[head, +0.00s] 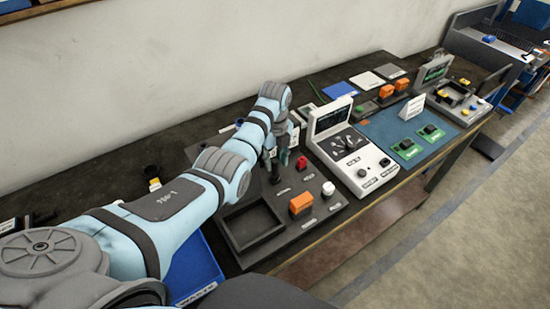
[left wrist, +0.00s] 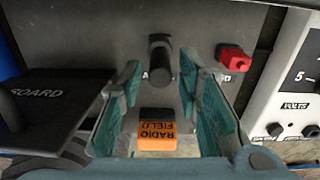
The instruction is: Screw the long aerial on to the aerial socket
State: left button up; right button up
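My left gripper (head: 272,165) reaches down over the dark panel on the bench. In the left wrist view, its two teal fingers (left wrist: 160,80) are apart, with nothing held between them. A short black upright cylinder (left wrist: 160,62) stands beyond, in line with the gap and clear of both fingers; it also shows under the gripper in the head view (head: 276,176). I cannot tell whether it is the aerial or its socket. I cannot make out a long aerial for certain. My right gripper is not in view.
A red part (left wrist: 234,59) and an orange block marked RADIO FIELD (left wrist: 157,126) are near the cylinder. A white instrument (head: 350,145) stands to the right. An empty black tray (head: 228,232) and a blue bin (head: 203,282) are in front.

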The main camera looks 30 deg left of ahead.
pick_arm(q)
grip_shut()
jog(key=m+p, duration=0.1)
jog(key=m, duration=0.1)
jog(key=shift+r+m+p, duration=0.2)
jog(key=shift+m+p, duration=0.1)
jog(key=shift+p, duration=0.05)
jog(key=shift+m, duration=0.6)
jog(key=shift+f+m, duration=0.2)
jog(key=shift+m, duration=0.8)
jog(key=shift+o, duration=2)
grip_release()
